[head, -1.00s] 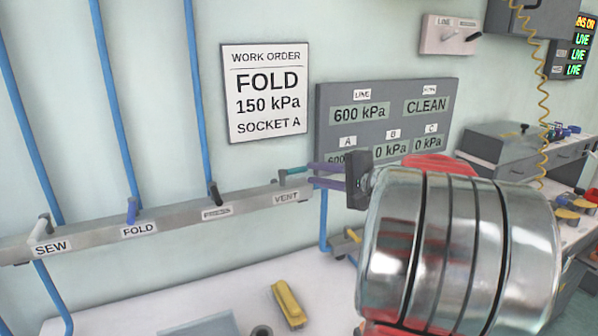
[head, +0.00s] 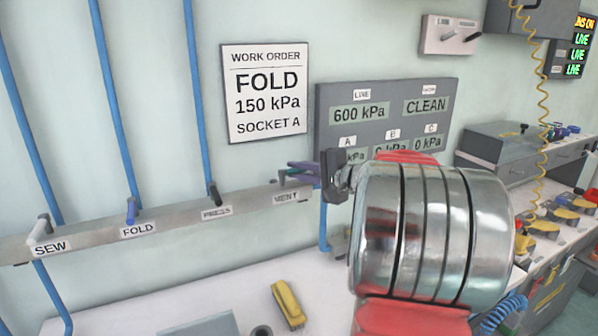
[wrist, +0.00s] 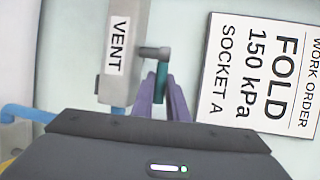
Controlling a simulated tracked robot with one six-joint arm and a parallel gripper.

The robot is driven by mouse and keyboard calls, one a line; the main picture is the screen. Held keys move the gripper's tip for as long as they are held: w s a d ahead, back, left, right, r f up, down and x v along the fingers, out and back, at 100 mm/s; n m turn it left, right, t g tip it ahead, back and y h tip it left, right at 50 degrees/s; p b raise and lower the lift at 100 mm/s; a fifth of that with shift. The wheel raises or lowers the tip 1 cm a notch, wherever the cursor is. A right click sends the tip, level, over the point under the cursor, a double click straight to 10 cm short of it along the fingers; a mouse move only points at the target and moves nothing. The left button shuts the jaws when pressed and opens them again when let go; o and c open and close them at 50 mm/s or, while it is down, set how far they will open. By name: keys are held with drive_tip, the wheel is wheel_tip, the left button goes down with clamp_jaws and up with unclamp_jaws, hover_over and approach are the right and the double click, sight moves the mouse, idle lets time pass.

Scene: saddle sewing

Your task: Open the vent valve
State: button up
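The vent valve is at the right end of the grey manifold rail (head: 150,222), above the VENT label (head: 286,198). Its small handle (head: 283,176) has a grey pivot and a teal lever, which shows in the wrist view (wrist: 161,80) beside the VENT label. My gripper (head: 291,170) has purple fingers reaching left to the handle. In the wrist view my gripper (wrist: 163,84) has one finger on each side of the teal lever, apparently open with a narrow gap. Contact with the lever cannot be made out.
SEW (head: 43,226), FOLD (head: 131,210) and PRESS (head: 213,193) valves line the rail to the left. The work order sign (head: 266,92) hangs above. A gauge panel (head: 330,115) is behind my arm. A yellow object (head: 288,304) lies on the white bench (head: 180,290).

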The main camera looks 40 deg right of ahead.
drive_tip(key=shift+f, duration=0.1)
clamp_jaws()
drive_tip(key=shift+d, duration=0.15)
drive_tip(key=shift+s+f, duration=0.1)
